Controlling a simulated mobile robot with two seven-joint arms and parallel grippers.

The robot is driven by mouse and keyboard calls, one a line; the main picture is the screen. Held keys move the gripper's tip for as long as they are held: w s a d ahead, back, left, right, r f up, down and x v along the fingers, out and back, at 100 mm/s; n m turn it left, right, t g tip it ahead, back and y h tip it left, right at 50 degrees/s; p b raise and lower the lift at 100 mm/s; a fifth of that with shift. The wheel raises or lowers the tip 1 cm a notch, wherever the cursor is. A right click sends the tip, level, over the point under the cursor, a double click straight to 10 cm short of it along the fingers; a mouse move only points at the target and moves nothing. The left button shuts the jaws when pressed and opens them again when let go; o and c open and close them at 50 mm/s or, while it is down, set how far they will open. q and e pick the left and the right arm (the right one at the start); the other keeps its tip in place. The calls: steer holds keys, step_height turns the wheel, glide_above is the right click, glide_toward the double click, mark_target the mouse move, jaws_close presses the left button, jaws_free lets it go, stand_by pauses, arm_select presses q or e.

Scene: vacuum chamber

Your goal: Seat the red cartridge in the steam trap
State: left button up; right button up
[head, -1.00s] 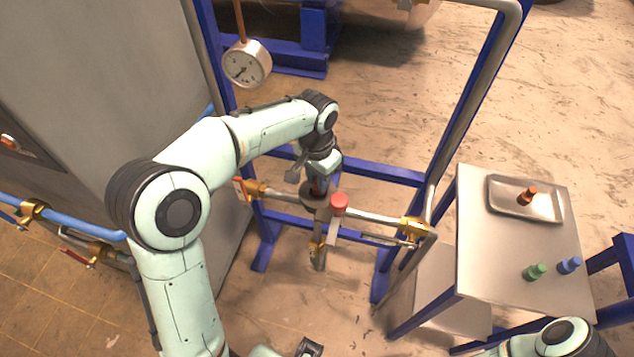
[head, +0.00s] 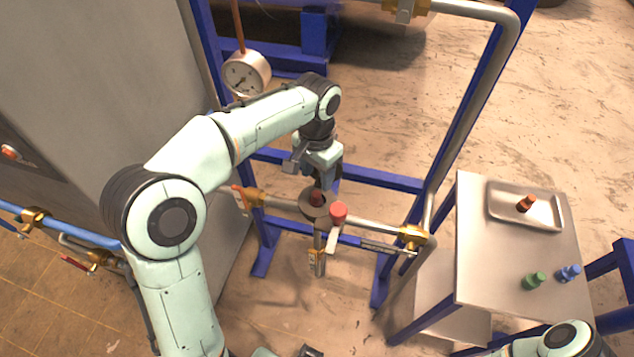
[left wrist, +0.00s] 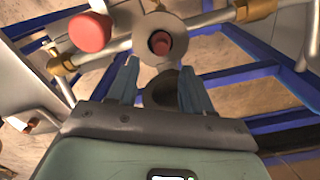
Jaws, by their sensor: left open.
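The red cartridge (head: 317,197) stands in the round opening of the steam trap (head: 306,208) on the horizontal pipe. In the left wrist view, the cartridge's red top (left wrist: 160,43) shows inside the round grey trap body (left wrist: 178,24). How deep it sits is hard to tell. My left gripper (head: 327,178) is just above and behind the trap.
A red knob (head: 338,210) stands close beside the trap. A gauge (head: 246,74) hangs at the upper left of the blue frame. On the side table (head: 480,260) are a tray (head: 498,208) with an orange-brown part (head: 526,203), a green part (head: 535,281) and a blue part (head: 568,274).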

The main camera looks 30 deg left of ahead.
arm_select(q)
step_height(320, 180, up, 5)
steer(key=shift+r+p, duration=0.15)
steer(key=shift+p, duration=0.25)
stand_by(0.3)
